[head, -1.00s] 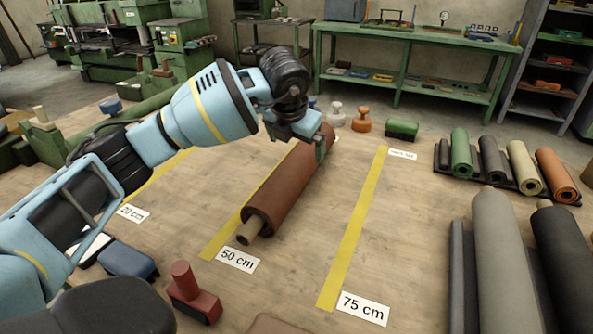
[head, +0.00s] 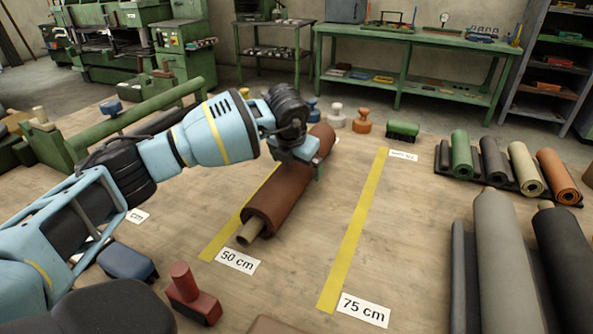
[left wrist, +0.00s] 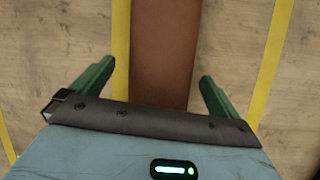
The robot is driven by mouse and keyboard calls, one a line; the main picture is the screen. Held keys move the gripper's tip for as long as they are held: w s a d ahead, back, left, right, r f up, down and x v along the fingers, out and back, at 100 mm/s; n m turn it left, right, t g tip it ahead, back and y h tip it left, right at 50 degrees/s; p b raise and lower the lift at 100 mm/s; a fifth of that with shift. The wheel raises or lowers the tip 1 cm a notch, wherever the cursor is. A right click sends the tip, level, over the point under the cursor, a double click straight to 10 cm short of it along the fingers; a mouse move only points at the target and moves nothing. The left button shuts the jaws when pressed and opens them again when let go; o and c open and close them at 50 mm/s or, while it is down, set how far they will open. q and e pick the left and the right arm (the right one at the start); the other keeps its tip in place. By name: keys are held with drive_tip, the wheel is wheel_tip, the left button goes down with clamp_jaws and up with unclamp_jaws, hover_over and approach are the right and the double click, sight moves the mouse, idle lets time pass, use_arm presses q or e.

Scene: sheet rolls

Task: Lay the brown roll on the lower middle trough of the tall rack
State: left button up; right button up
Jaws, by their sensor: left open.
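The brown roll (head: 276,205) lies on the wooden table along the 50 cm yellow line, its core end pointing toward me. My left gripper (head: 304,165) is over the far half of the roll. In the left wrist view the left gripper (left wrist: 155,85) is open, with one green finger on each side of the brown roll (left wrist: 163,60) and visible gaps between fingers and roll. The head view does not show clearly how high the fingers are above the table. I see no tall rack that I can identify for certain. My right gripper is not in view.
Grey and black rolls (head: 503,260) lie at the right front, and a row of smaller coloured rolls (head: 492,160) lies behind them. A red stamp-like block (head: 190,298) and a blue block (head: 127,262) stand at the left front. Orange (head: 362,122) and white weights stand beyond the roll.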

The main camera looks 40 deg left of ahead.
use_arm(q)
drive_tip(key=c, duration=1.9)
drive_tip(key=shift+w+r, duration=0.2)
drive_tip(key=shift+r, duration=0.55)
drive_tip(key=shift+c, duration=0.2)
wheel_tip(320, 180, up, 9)
drive_tip(key=shift+s+r, duration=0.1)
